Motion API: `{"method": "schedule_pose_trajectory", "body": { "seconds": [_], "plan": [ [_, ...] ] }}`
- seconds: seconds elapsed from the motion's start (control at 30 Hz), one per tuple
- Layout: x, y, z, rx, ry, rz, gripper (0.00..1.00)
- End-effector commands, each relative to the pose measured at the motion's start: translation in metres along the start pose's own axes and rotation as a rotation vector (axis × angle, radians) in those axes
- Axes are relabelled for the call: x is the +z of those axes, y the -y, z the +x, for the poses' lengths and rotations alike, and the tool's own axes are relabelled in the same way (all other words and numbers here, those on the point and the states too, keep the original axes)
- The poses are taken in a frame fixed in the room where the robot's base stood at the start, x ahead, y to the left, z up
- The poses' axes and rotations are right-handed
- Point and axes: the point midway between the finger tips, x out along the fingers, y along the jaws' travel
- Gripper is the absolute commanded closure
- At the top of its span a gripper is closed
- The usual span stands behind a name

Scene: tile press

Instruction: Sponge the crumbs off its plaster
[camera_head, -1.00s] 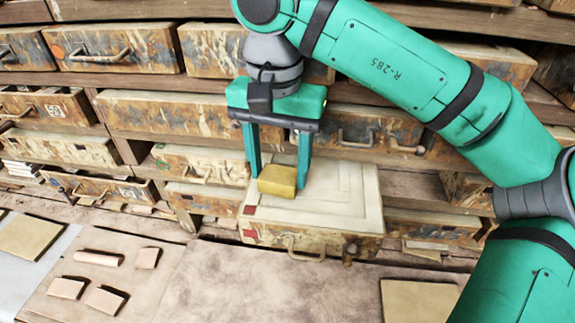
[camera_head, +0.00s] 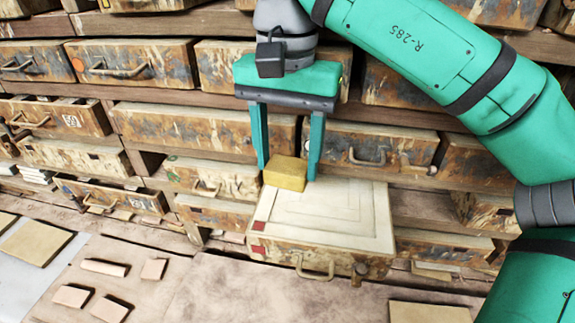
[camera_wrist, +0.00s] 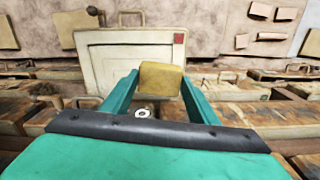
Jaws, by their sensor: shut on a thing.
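My gripper (camera_head: 287,172) is shut on a yellow sponge (camera_head: 285,173), held between its two green fingers. The sponge is at the back left edge of the pale plaster face (camera_head: 330,213) of a pulled-out drawer-like box. I cannot tell if the sponge touches the plaster. In the wrist view the sponge (camera_wrist: 161,79) sits between the fingertips, with the plaster (camera_wrist: 130,62) behind it. The plaster shows stepped rectangular outlines. Red square marks (camera_head: 258,251) are at its left front corner. I cannot make out crumbs on it.
Rows of worn drawers with handles (camera_head: 365,155) fill the wall behind. A bench (camera_head: 230,285) lies in front, with several small clay pieces (camera_head: 104,268) and a flat tile (camera_head: 35,243) at left. Another tile (camera_head: 428,312) lies at front right.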

Motion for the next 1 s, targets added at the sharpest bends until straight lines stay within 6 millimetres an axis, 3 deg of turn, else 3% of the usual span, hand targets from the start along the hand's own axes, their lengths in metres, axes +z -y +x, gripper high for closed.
{"method": "schedule_pose_trajectory", "body": {
  "seconds": [0.43,0.8,1.0],
  "plan": [
    [0.000,0.000,-0.005,0.001,0.000,0.001,0.71],
    [0.000,-0.001,-0.031,0.001,-0.001,0.002,0.71],
    [0.000,-0.001,-0.033,0.000,0.001,0.001,0.71]
  ]
}}
